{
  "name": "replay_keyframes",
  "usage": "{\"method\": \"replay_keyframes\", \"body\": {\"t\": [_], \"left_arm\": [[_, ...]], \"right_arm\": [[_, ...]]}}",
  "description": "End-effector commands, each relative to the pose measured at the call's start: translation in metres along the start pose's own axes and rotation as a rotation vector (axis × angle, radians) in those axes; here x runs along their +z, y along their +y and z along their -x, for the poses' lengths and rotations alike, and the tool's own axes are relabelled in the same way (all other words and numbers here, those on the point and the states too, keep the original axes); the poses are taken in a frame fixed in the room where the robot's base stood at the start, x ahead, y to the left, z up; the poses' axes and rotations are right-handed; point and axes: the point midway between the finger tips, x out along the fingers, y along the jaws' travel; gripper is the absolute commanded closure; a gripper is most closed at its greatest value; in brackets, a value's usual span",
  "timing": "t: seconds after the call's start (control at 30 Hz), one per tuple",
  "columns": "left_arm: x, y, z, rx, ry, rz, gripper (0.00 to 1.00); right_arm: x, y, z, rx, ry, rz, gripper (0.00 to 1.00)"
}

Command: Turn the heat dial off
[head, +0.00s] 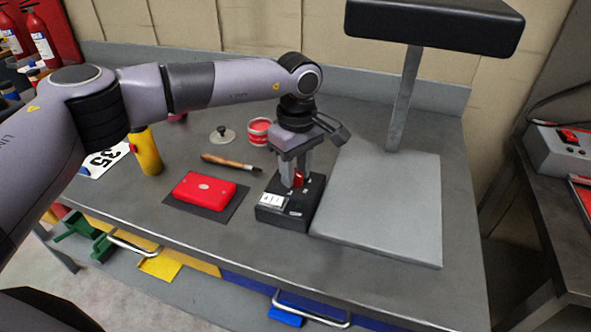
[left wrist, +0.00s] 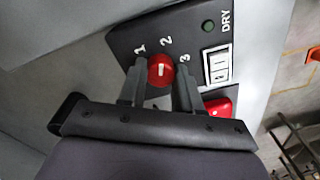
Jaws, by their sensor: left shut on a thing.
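The heat dial is a red round knob with a white mark; it shows in the left wrist view (left wrist: 160,70), on a black control box (left wrist: 197,30) with the printed numbers 1, 2 and 3 around it. In the head view the dial (head: 298,179) is mostly covered by my fingers, on top of the box (head: 283,214). My left gripper (head: 295,176) points down over the box. Its two fingers are shut on the dial, one on each side, as the left wrist view (left wrist: 160,82) shows. The lower part of the dial's scale is hidden by the gripper. My right gripper is not in view.
A grey press plate (head: 385,210) with a black upper head (head: 435,22) stands right of the box. A red case (head: 204,189) and a brush (head: 230,163) lie left.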

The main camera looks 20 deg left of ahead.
Motion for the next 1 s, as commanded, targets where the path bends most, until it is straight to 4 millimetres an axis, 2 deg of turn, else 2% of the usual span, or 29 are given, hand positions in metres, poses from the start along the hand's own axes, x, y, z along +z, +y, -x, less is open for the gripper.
{"method": "replay_keyframes", "body": {"t": [1.0], "left_arm": [[-0.001,0.000,0.001,0.003,-0.025,0.956,0.97]], "right_arm": [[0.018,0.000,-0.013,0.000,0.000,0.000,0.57]]}}
